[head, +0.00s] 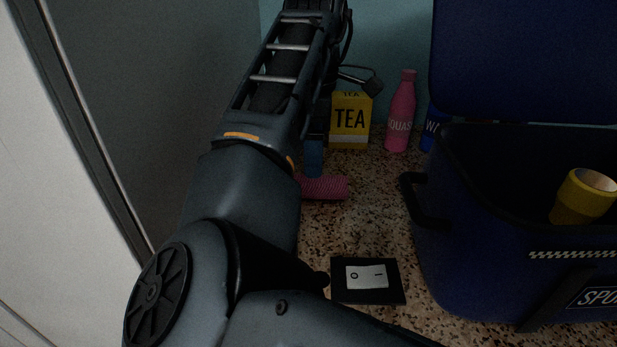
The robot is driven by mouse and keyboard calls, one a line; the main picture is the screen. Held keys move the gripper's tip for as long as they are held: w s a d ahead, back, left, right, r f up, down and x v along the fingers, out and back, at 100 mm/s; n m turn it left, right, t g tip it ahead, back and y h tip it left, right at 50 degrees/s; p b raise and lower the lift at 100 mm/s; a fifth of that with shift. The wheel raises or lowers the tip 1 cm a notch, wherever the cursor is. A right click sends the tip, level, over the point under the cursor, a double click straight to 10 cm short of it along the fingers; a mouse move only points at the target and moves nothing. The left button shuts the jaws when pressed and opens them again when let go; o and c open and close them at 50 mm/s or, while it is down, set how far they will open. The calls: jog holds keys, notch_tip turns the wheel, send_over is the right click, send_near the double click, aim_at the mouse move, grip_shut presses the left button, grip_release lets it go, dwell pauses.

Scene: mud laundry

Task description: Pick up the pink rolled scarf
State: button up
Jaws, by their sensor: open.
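The pink rolled scarf (325,188) lies on the speckled countertop in the middle of the head view, below the yellow tea box. Its left end is hidden behind my arm. My arm rises from the bottom and runs up past the top edge. My gripper cannot be made out; it is probably hidden behind the forearm. A small dark block on a thin rod shows just right of the forearm, likely part of my arm's end. A narrow blue piece (313,157) stands just above the scarf; I cannot tell what it is.
The yellow tea box (350,120), a pink bottle (401,115) and a blue container (432,128) stand at the back. An open blue cooler (470,255) holding a yellow roll (585,195) fills the right. A dark switch plate (340,291) lies in front. Speckled counter (370,225) is clear between.

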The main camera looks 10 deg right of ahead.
aim_at(313, 182)
notch_tip(313, 182, down, 7)
jog(key=shift+s+a+f+b, duration=0.1)
jog(key=shift+f+b, duration=0.05)
jog(key=shift+b, duration=0.4)
jog(key=shift+c, duration=0.4)
jog(key=c, duration=1)
